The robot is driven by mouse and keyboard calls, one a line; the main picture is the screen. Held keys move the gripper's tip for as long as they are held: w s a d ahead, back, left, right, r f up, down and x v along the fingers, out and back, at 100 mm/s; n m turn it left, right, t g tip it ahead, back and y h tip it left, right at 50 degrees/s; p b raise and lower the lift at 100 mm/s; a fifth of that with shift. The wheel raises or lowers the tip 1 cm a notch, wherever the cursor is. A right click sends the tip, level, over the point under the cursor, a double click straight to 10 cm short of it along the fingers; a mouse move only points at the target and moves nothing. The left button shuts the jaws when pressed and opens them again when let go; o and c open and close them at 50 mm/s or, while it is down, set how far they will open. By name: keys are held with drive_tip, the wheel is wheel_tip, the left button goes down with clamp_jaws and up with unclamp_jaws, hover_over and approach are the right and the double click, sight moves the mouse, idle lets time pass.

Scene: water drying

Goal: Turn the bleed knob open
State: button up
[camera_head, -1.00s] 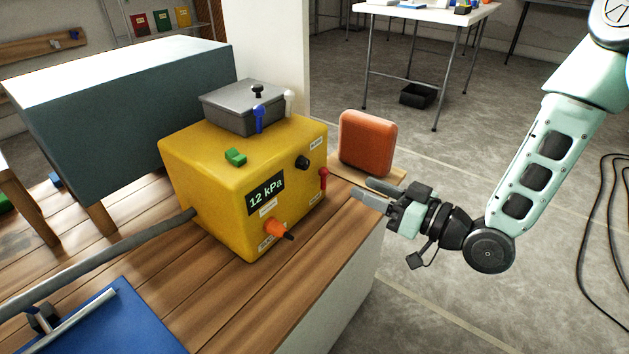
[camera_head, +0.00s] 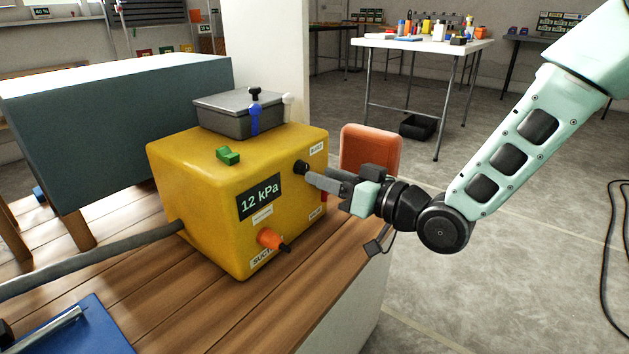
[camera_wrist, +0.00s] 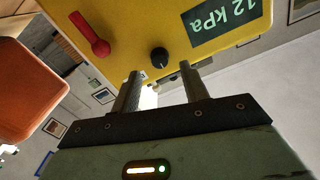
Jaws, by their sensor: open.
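The yellow box (camera_head: 200,185) stands on the wooden bench with a 12 kPa display (camera_head: 260,196) on its front. A round black knob (camera_head: 301,167) sits near the front's upper right corner, below a small label too small to read surely. My gripper (camera_head: 318,181) is at the box's right front, fingertips close to the black knob. In the wrist view my gripper (camera_wrist: 162,84) is open and empty, its fingers apart, with the black knob (camera_wrist: 159,57) just beyond and between them. Contact cannot be told. An orange knob (camera_head: 270,239) is lower on the front.
A red lever (camera_wrist: 90,35) is beside the black knob. An orange-red case (camera_head: 372,150) stands behind my gripper. A hose (camera_head: 100,260) runs left.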

sight(306, 169)
drive_tip(key=shift+b+x, duration=0.35)
drive_tip(key=shift+x, duration=1.35)
clamp_jaws()
